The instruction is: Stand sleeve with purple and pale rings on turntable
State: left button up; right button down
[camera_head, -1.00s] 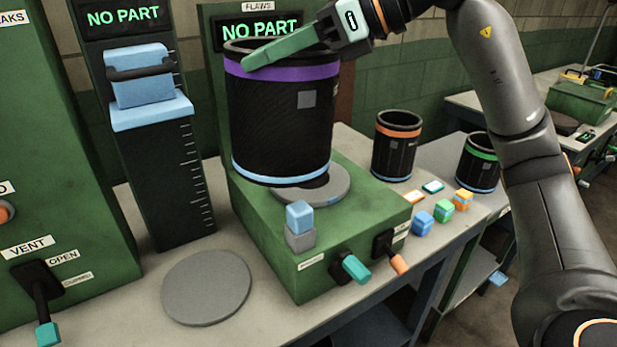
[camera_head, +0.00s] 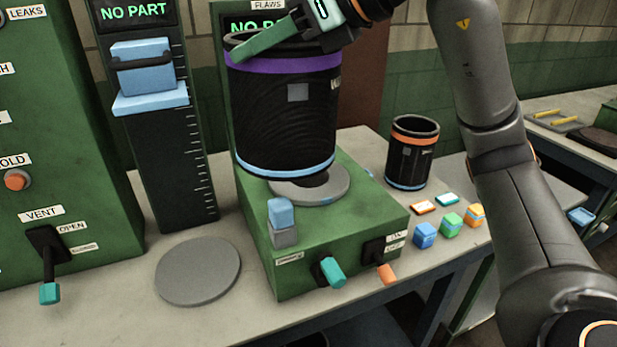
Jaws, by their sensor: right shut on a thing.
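The black ribbed sleeve (camera_head: 285,115) has a purple ring near its top and a pale blue ring near its bottom. It is upright over the grey turntable (camera_head: 336,187) on the green flaws machine, and looks set toward the turntable's left. Its lower rim appears slightly above the disc; a dark stub shows below. My right gripper (camera_head: 262,43) is shut on the sleeve's top rim, with one green finger showing across the mouth. The other finger is hidden. My left gripper is out of view.
A sleeve with orange and blue rings (camera_head: 412,150) stands at right. Small coloured blocks (camera_head: 450,224) lie near the bench edge. Levers (camera_head: 332,272) stick out of the machine's front. A flat grey disc (camera_head: 198,272) lies on the bench. A gauge column (camera_head: 165,170) stands left.

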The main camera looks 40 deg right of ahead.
jog(key=shift+s+r, duration=0.15)
jog(key=shift+d, duration=0.15)
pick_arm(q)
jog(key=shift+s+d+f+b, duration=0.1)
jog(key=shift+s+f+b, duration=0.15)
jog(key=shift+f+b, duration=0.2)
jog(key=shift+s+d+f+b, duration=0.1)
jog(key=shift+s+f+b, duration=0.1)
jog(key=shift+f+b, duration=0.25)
pick_arm(e)
jog(key=w+d+f, duration=0.9)
jog(key=d+f, duration=0.1)
jog(key=f, duration=0.2)
jog(key=shift+f, duration=0.4)
jog(key=shift+w+d, duration=0.1)
jog(key=shift+d, duration=0.05)
jog(key=c, duration=1.2)
grip_release()
jog(key=shift+f, duration=0.25)
jog(key=o, duration=0.3)
jog(key=shift+o, duration=0.2)
